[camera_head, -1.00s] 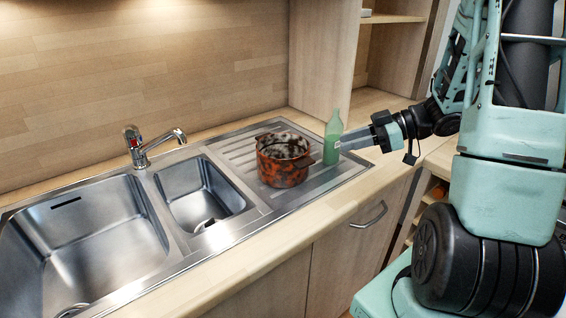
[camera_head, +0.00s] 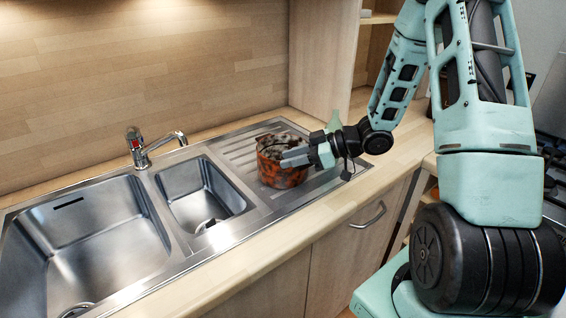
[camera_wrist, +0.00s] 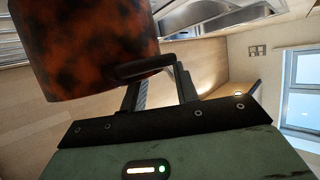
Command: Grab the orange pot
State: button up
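The orange pot (camera_head: 270,172), mottled with dark patches, stands on the ribbed drainboard to the right of the small sink bowl. My gripper (camera_head: 290,158) is at the pot's right side and hides part of it. In the wrist view the pot (camera_wrist: 90,45) fills the upper left, and its dark handle (camera_wrist: 145,67) sticks out across the ends of my gripper's fingers (camera_wrist: 160,76). The fingers are apart with a gap between them. The handle hides the fingertips, and I cannot tell whether they touch it.
A steel sink (camera_head: 95,235) with two bowls and a tap (camera_head: 150,146) lies to the left. A wooden cabinet side (camera_head: 322,60) rises behind the drainboard.

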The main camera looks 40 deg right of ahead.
jog(key=shift+x, duration=1)
grip_shut()
jog(key=shift+s+d+f, duration=0.1)
jog(key=shift+f, duration=0.05)
dwell(0.5)
